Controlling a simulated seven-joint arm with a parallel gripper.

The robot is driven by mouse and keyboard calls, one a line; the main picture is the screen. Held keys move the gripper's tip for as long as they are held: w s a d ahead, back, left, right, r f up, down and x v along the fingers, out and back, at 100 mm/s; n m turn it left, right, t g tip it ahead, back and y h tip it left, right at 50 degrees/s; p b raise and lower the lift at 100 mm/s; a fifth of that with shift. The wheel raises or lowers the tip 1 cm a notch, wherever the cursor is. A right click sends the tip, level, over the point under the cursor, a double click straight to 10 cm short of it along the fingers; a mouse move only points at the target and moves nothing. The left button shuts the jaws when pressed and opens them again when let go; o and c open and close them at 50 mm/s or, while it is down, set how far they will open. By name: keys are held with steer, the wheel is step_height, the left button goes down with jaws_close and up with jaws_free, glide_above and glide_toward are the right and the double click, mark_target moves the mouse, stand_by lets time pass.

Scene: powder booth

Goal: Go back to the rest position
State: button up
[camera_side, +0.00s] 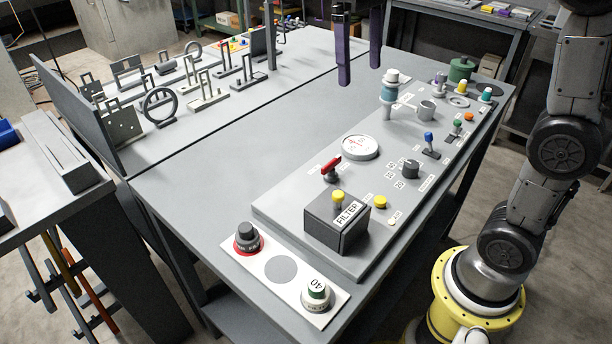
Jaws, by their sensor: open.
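My gripper (359,62) hangs at the top of the side view, over the back part of the grey table. Its two dark purple fingers point down and stand apart, with nothing between them. The fingertips are above the bare table top, left of the control panel (285,212). They appear clear of everything. The upper part of the gripper is cut off by the top edge of the picture.
The panel carries a black FILTER box (325,222), a red lever (331,168), a round gauge (360,147) and a blue-banded post (388,95). Several upright grey fixtures (160,105) stand at the left. The table's middle strip (235,150) is free.

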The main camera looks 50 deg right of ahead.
steer(key=s+t, duration=0.3)
steer(key=s, duration=0.6)
steer(key=s+f+t, duration=0.4)
steer(key=s+f, duration=0.2)
steer(key=f, duration=0.6)
steer(key=shift+s+a, duration=0.25)
steer(key=shift+f, duration=0.1)
